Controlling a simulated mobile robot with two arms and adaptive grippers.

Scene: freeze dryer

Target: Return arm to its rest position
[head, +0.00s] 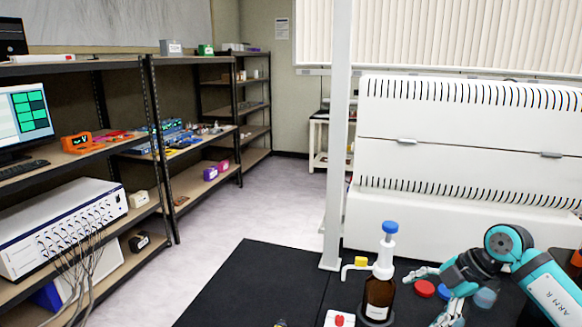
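My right arm comes in from the right edge, over the black mat (262,275). My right gripper (424,296) points left and down, its fingers spread apart with nothing held between them. It is to the right of an amber dispenser bottle (379,297) with a white neck and blue top, apart from it. A red round lid (424,288) and a blue round lid (443,292) lie by the fingers.
A translucent blue item (485,298) is near my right wrist. A white box with a red top (340,319) is at the front edge. A white post (335,150) and white slatted cabinet (460,140) stand behind. Shelves (160,165) line the left; the floor (235,212) between is clear.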

